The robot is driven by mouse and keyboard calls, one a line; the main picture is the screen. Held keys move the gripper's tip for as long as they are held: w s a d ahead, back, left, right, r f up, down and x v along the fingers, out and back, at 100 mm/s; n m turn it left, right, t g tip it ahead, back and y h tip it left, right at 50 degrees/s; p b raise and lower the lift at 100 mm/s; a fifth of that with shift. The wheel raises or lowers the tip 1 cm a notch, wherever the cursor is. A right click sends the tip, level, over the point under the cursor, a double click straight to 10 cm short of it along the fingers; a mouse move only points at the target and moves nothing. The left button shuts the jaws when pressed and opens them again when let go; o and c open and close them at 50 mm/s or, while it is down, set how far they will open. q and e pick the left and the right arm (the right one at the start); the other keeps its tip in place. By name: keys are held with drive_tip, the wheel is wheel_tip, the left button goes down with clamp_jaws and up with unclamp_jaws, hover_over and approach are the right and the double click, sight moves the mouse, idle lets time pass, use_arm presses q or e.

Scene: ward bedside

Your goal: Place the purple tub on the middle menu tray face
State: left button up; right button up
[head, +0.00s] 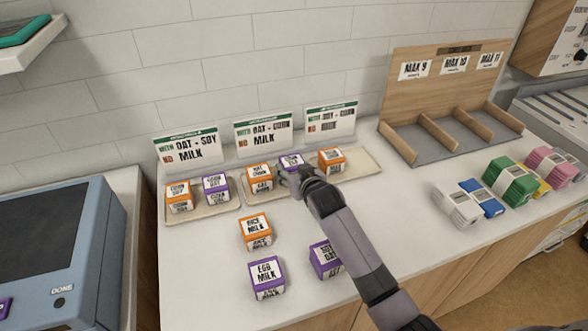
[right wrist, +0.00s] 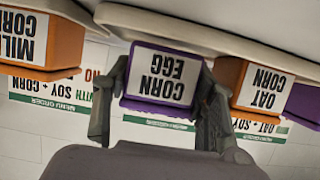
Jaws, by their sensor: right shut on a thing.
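My right gripper (head: 299,174) reaches over the middle menu tray (head: 262,197). It is shut on a purple tub (head: 290,161). In the right wrist view this purple tub (right wrist: 162,76), labelled "CORN EGG", sits between the two fingers (right wrist: 158,104). It is at the right part of the middle tray; I cannot tell whether its base touches the tray. An orange tub (head: 259,178) stands beside it on the same tray, and shows in the right wrist view (right wrist: 260,86). My left gripper is not in view.
The left tray (head: 203,212) holds an orange and a purple tub. The right tray (head: 366,160) holds an orange tub (head: 331,160). Loose on the counter are an orange (head: 255,232) and two purple tubs (head: 267,277) (head: 324,259).

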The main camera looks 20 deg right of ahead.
sight(296, 171)
drive_tip(key=shift+f, duration=0.3)
drive_tip(key=o, duration=1.4)
drive_tip(key=shift+s+f, duration=0.1)
drive_tip(key=shift+f, duration=0.1)
drive_tip(key=shift+r, duration=0.8)
drive_tip(key=v, duration=0.7)
drive_tip(key=shift+s, duration=0.2)
drive_tip(key=shift+r, duration=0.1)
